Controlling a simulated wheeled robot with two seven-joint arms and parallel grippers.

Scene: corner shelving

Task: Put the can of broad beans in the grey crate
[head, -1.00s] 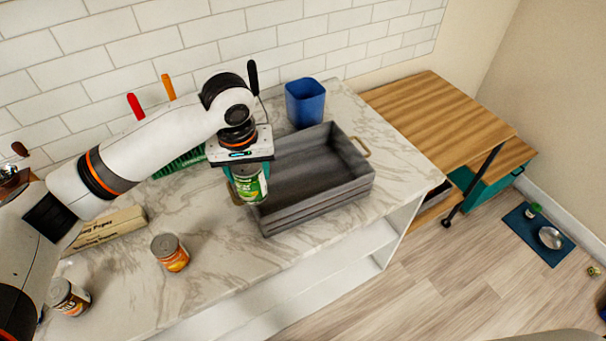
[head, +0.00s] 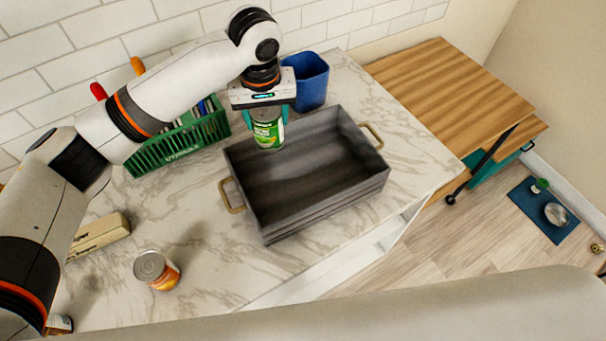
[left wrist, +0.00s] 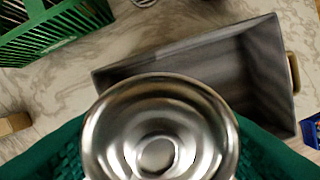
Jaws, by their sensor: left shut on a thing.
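The can of broad beans (head: 267,133), with a green label, is held upright in my left gripper (head: 268,118). The gripper is shut on its sides, with teal fingers around it. The can hangs over the back left part of the grey crate (head: 325,207), which stands open and empty on the marble counter. In the left wrist view the can's metal end (left wrist: 160,130) fills the lower middle, and the crate (left wrist: 265,60) lies behind it. I cannot tell how far the can is above the crate's floor. My right gripper is not in view.
A green basket (head: 178,148) stands left of the crate, and a blue bin (head: 308,85) stands behind it. An orange-labelled can (head: 157,270) and a beige box (head: 98,235) are at the front left. The counter right of the crate is clear.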

